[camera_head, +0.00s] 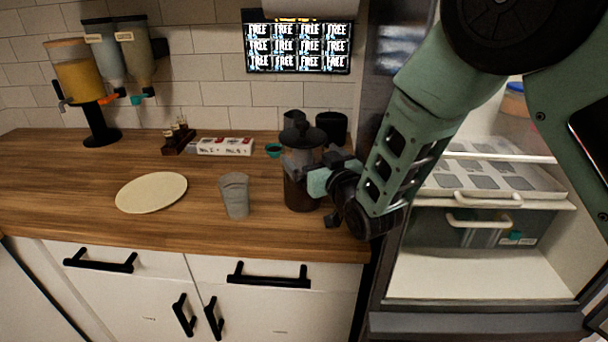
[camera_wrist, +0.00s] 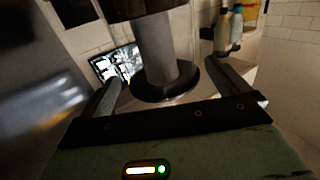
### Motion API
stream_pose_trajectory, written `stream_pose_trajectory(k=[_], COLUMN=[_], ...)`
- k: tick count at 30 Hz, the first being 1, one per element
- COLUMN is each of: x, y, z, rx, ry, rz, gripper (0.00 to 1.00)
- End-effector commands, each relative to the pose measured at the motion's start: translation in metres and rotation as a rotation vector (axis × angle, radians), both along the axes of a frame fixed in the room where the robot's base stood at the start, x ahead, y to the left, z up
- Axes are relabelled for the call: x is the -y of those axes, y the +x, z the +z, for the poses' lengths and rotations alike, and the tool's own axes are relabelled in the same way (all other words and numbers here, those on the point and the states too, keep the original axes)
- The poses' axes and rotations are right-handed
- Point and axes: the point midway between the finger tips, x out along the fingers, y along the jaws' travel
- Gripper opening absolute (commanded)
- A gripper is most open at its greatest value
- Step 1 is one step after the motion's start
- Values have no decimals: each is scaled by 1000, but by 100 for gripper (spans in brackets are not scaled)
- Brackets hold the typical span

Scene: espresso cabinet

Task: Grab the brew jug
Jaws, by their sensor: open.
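The brew jug (camera_head: 303,156) is a tall, see-through grey jug with a black lid, standing upright on the wooden counter near its right end. My gripper (camera_head: 311,190) reaches in from the right at the jug's side, and its dark fingers hide part of the jug. In the wrist view a grey column with a black disc (camera_wrist: 160,50), which appears to be the jug, shows between the two spread fingers of my gripper (camera_wrist: 170,95). Gaps show on both sides, so the gripper is open. Whether a finger touches the jug cannot be told.
A grey cup (camera_head: 235,195) and a round pale board (camera_head: 151,193) are left of the jug. A teal bowl (camera_head: 273,151), a white box (camera_head: 225,146) and black containers (camera_head: 331,127) stand behind. An open lit cabinet (camera_head: 480,270) is at right. The front left counter is clear.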

Motion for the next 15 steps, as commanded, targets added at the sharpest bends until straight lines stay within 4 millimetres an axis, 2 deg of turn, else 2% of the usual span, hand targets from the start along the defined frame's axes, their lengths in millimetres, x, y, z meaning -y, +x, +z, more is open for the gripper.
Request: stream_pose_trajectory(k=[4, 11, 12, 15], x=[-7, -8, -8, -8], y=[13, 15, 15, 15], z=[1, 0, 0, 0], rx=[0, 0, 0, 0], ry=[0, 0, 0, 0], rz=[1, 0, 0, 0], gripper=[100, 100, 97, 69])
